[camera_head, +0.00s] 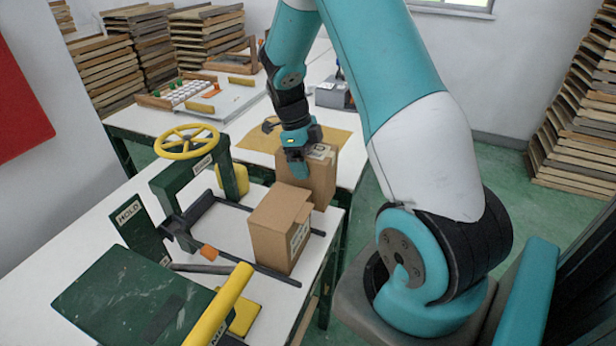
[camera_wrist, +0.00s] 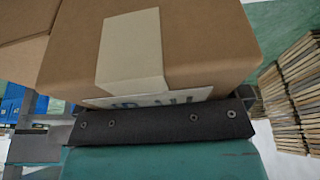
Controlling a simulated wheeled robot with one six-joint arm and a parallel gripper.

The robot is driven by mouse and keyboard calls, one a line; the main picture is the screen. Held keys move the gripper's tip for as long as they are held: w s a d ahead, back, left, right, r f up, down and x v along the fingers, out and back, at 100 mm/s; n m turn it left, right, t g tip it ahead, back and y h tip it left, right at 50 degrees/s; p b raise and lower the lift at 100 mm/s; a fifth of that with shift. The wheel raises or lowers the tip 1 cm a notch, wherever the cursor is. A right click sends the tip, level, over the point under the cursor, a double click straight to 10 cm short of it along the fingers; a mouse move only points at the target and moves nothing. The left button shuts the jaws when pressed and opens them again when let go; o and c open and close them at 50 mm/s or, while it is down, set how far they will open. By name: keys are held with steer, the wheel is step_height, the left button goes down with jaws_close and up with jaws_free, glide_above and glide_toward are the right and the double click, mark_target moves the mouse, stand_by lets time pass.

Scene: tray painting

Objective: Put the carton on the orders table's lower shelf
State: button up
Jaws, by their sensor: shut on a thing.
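My gripper (camera_head: 297,162) is shut on a brown carton (camera_head: 321,178) near the right edge of the white table. The carton looks upright, with a pale label on its top. I cannot tell whether its base touches the table, because a second brown carton (camera_head: 280,228) stands in front of it. In the wrist view the held carton (camera_wrist: 205,45) fills the upper middle, with a pale tape strip down its face, above the dark finger bar. The lower shelf of the orders table cannot be made out.
A green press with a yellow wheel (camera_head: 187,141) and dark rails (camera_head: 240,206) stand on the near table. A tray of small white items (camera_head: 187,91) and a yellow mat (camera_head: 258,138) lie on the white tabletop behind. Stacked wooden frames (camera_head: 580,125) stand at right; green floor lies between.

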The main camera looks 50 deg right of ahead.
steer(key=shift+f, duration=3)
steer(key=o, duration=1.5)
